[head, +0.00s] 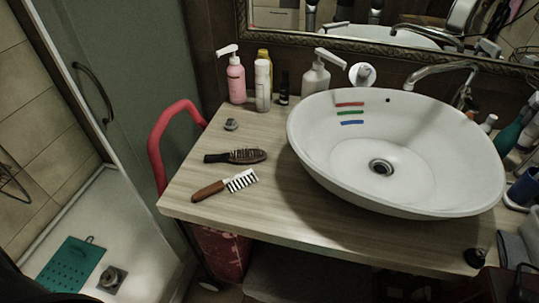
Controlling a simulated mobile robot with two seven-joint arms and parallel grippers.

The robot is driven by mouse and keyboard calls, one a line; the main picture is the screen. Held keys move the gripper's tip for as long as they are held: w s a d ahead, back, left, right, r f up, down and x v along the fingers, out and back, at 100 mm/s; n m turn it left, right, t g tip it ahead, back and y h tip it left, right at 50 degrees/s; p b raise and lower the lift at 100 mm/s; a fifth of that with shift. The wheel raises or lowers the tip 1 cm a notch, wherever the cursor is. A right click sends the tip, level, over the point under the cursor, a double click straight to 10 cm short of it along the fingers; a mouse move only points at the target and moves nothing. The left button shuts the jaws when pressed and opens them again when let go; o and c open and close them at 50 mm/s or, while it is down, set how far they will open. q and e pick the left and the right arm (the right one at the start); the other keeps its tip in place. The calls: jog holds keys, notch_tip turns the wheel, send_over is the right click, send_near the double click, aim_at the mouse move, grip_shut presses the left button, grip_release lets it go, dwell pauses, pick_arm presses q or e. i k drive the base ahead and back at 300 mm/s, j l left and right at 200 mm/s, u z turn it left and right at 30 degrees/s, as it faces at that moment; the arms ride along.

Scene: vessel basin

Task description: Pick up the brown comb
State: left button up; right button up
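Two brown grooming tools lie flat on the wooden countertop (262,213), left of the basin. The farther one is a dark brown brush or comb (236,156) with bristles on its right part and its handle pointing left. The nearer one has a reddish-brown handle (208,191) and a head of white and dark bristles (241,180), tilted up to the right. A small gap separates them. I cannot tell for certain which one is the brown comb. Neither of my grippers is in view, and nothing touches either tool.
A white oval basin (440,150) fills the counter's right part, with a faucet (440,70) behind it. A pink pump bottle (236,80), a white bottle (263,85) and a soap dispenser (315,76) stand at the back. A red rail (155,145) rises beside the counter's left edge.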

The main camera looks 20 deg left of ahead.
aim_at(218, 186)
jog(key=j+u, duration=0.2)
jog(key=u, duration=0.2)
jog(key=k+j+u, duration=0.1)
jog(key=j+u, duration=0.25)
jog(key=l, duration=0.1)
